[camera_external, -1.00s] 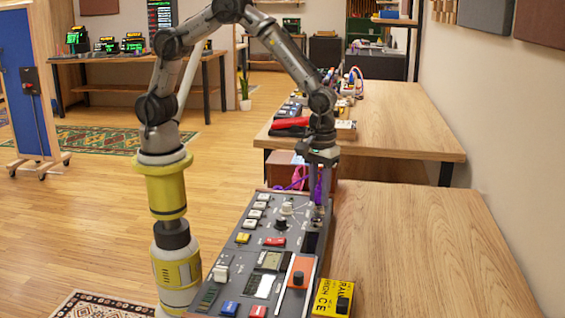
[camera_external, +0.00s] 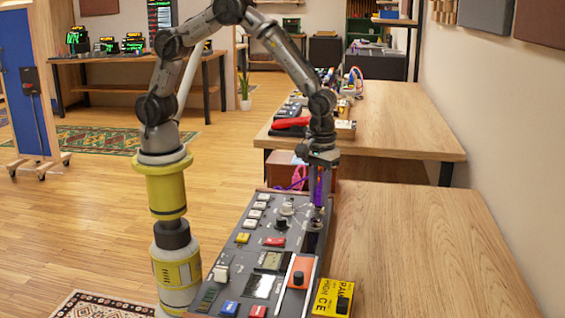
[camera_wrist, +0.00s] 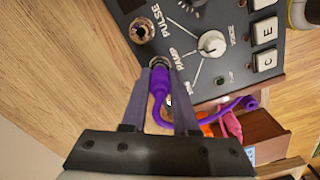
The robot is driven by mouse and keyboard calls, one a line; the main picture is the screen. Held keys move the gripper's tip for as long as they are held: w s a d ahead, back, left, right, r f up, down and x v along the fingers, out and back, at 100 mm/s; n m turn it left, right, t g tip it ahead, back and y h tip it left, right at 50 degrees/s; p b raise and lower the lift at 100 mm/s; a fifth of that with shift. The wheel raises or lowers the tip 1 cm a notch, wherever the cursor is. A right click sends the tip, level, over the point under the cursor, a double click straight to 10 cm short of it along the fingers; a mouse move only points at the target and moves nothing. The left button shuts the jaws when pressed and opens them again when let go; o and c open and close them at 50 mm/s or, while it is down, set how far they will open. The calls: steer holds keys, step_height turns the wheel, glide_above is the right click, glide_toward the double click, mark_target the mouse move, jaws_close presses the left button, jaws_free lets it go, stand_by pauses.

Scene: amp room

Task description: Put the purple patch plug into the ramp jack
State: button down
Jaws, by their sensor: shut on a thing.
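The purple patch plug (camera_wrist: 160,82) is between the two fingers of my gripper (camera_wrist: 163,100), which is shut on it. The plug's nose points at the ramp jack (camera_wrist: 158,62), a metal ring by the "RAMP" label, partly hidden by the plug. The nose is at or just over the ring; I cannot tell whether it is inside. In the external view, my gripper (camera_external: 319,190) points down at the far right part of the panel with the purple plug in it.
The dark control panel (camera_external: 258,232) carries knobs and buttons. The pulse jack (camera_wrist: 141,30) is beside the ramp jack, and a white knob (camera_wrist: 211,44) stands to its right. A yellow box (camera_external: 333,300) lies near the panel. The wooden table (camera_external: 420,250) to the right is clear.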

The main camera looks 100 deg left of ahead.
steer(key=shift+f, duration=0.15)
steer(key=c, duration=0.6)
jaws_free()
steer(key=shift+o, duration=0.3)
steer(key=o, duration=0.3)
steer(key=shift+o, duration=0.2)
steer(key=shift+r, duration=3.55)
